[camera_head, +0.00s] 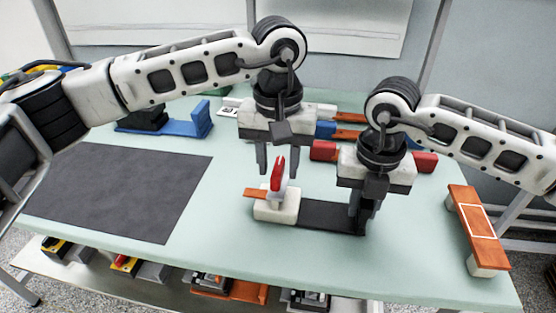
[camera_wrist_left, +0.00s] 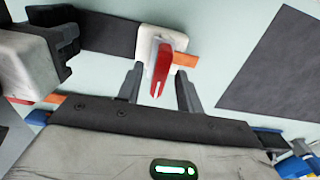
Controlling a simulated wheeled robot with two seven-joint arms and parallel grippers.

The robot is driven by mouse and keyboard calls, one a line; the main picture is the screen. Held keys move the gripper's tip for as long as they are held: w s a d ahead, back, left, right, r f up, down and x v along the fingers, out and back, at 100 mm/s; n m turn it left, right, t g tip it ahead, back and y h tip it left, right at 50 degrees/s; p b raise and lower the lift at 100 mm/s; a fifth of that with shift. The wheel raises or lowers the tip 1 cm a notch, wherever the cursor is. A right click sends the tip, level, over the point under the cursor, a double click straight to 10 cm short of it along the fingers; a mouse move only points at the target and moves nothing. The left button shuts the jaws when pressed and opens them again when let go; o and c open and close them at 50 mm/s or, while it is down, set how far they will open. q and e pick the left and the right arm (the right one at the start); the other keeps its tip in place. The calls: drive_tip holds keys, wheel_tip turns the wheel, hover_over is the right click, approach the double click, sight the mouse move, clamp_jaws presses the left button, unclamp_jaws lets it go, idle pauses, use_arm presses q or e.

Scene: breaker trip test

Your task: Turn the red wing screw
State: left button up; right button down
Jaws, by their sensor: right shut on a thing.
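The red wing screw (camera_head: 277,173) stands up on a small white block (camera_head: 276,209) with an orange tab (camera_head: 255,194). It also shows in the left wrist view (camera_wrist_left: 161,70), between and just beyond the fingertips. My left gripper (camera_head: 279,160) is open and points down at the screw. Its fingers stand apart on either side, with gaps visible in the left wrist view (camera_wrist_left: 160,80). My right gripper (camera_head: 362,212) is shut on the right end of the dark base bar (camera_head: 325,214) that runs from the white block. Its fingertips are partly hard to make out against the dark bar.
A dark mat (camera_head: 120,190) covers the table's left. A blue bracket (camera_head: 190,122) stands behind it. An orange-topped piece (camera_head: 478,228) lies near the right edge. Red and blue blocks sit behind my grippers. A lower shelf (camera_head: 160,285) holds several devices. Table in front is clear.

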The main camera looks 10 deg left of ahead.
sight(278, 166)
use_arm(q)
wheel_tip(278, 166, up, 12)
idle(0.6)
use_arm(e)
drive_tip(key=c, duration=1.2)
unclamp_jaws()
